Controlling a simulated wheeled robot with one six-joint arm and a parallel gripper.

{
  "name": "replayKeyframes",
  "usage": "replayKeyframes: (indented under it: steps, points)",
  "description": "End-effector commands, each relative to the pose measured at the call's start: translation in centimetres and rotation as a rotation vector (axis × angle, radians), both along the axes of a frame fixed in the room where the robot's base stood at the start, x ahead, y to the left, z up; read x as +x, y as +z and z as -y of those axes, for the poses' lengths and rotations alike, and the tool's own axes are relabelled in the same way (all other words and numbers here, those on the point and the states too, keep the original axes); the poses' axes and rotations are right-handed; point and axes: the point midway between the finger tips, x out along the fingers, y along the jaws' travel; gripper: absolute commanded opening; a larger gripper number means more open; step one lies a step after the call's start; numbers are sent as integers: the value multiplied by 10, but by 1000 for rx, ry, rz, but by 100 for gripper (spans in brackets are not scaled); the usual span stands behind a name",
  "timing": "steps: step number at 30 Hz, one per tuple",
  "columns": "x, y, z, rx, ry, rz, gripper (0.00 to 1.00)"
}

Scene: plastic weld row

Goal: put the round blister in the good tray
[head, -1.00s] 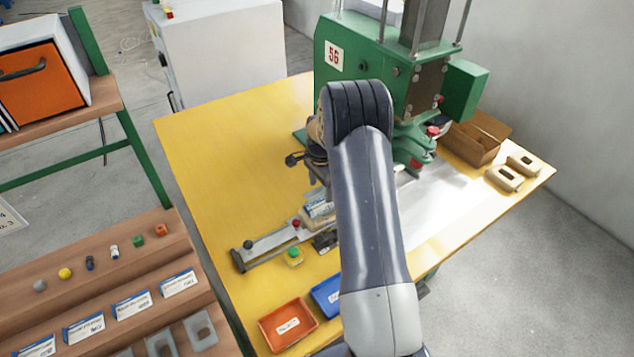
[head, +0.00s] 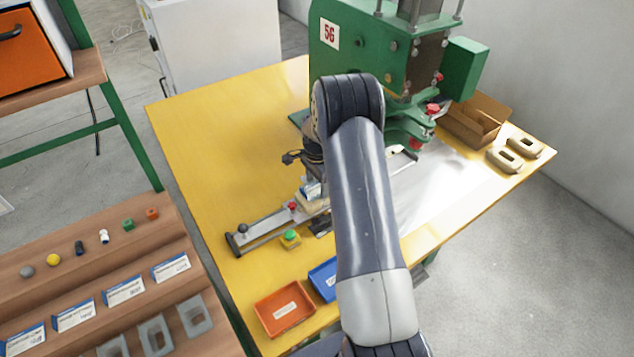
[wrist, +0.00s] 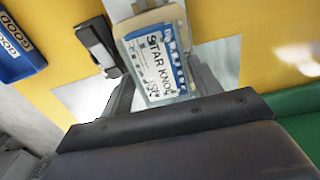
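A clear blister pack (wrist: 160,62) with a white and blue card reading "STAR KNO..." lies on a beige nest (wrist: 148,18) in the wrist view. In the head view the pack (head: 311,190) shows just left of my arm. My gripper (wrist: 165,85) has its fingers on either side of the pack's near end. Whether they press on it I cannot tell. The blue tray (head: 322,283) lies at the table's front edge, partly behind my arm. It also shows in the wrist view (wrist: 18,55), marked GOOD.
An orange tray (head: 285,309) is left of the blue one. A metal slide rail (head: 262,227) and a green button box (head: 290,239) lie behind the trays. The green press (head: 385,65) stands at the back. The yellow table (head: 215,140) is clear at left.

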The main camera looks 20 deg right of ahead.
Motion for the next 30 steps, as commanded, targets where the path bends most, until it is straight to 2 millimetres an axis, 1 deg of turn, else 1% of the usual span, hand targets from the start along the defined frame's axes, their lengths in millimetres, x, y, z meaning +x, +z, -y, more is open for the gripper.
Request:
replayKeyframes:
  steps: [1, 6, 16, 30]
  points:
    - [0, 0, 0, 0, 0, 0, 55]
    - [0, 0, 0, 0, 0, 0, 41]
    - [0, 3, 0, 0, 0, 0, 41]
    - [0, 31, 0, 0, 0, 1, 41]
